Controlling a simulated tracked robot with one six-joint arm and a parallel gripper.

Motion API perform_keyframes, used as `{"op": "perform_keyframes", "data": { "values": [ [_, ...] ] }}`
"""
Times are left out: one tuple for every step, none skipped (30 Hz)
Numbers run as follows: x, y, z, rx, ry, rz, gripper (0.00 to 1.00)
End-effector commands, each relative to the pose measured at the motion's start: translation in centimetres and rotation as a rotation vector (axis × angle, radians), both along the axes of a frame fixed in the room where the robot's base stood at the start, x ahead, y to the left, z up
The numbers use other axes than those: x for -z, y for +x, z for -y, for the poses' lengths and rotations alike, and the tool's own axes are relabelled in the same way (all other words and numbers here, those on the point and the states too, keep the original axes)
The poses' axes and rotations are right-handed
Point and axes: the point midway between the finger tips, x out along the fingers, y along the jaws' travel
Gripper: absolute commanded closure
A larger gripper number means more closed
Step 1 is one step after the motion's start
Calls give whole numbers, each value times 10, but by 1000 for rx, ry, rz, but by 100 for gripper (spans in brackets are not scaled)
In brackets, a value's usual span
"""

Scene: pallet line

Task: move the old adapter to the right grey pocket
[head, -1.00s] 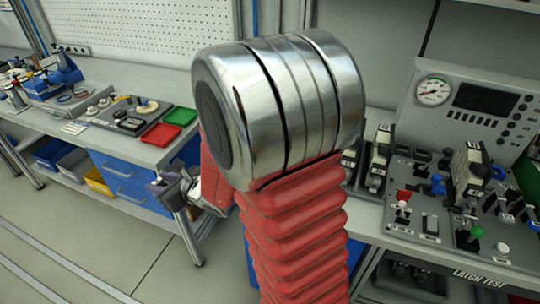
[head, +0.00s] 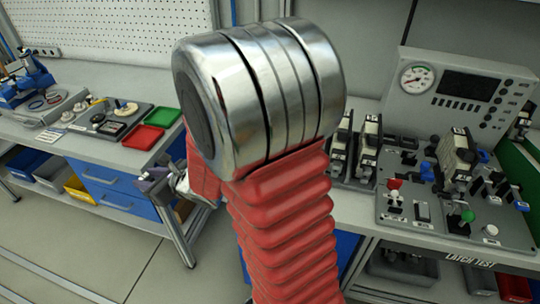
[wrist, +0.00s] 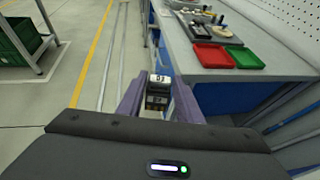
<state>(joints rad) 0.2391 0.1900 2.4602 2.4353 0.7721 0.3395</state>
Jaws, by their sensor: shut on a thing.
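My gripper (wrist: 157,98) is shut on a small dark block with a white marked top, which I take for the old adapter (wrist: 157,79). The block stands between the two purple fingers, clear of the bench and over the floor in the wrist view. In the head view my gripper (head: 153,184) shows small, left of my red arm and in front of the bench; the adapter is too small to make out there. A dark grey tray (head: 104,137) with several small parts lies on the left bench. I cannot tell which spot is the right grey pocket.
A red tray (head: 143,137) and a green tray (head: 163,117) lie on the left bench (head: 75,148). Blue drawers (head: 128,198) are below. A latch test console (head: 455,85) with switches and upright modules stands right. Open floor (head: 60,255) lies at lower left.

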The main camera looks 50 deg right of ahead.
Motion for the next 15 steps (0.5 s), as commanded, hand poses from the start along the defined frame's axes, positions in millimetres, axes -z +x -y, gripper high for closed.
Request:
{"op": "perform_keyframes", "data": {
  "values": [
    [-2,2,13,19,1,2,91],
    [-3,3,20,30,2,3,91],
    [-4,4,31,46,2,2,91],
    [-5,4,41,59,3,3,91],
    [-6,5,51,73,3,4,91],
    [-8,6,64,93,4,5,91],
    [-9,6,75,108,5,6,91],
    [-10,6,86,124,4,6,91],
    [-12,5,101,145,6,5,91],
    [-13,5,111,160,6,6,91],
    [-14,4,123,175,7,7,91],
    [-15,2,137,194,6,6,91],
    [-17,1,148,210,8,7,91],
    [-18,-1,159,226,7,7,91],
    [-19,-3,173,246,6,7,91]
  ]
}}
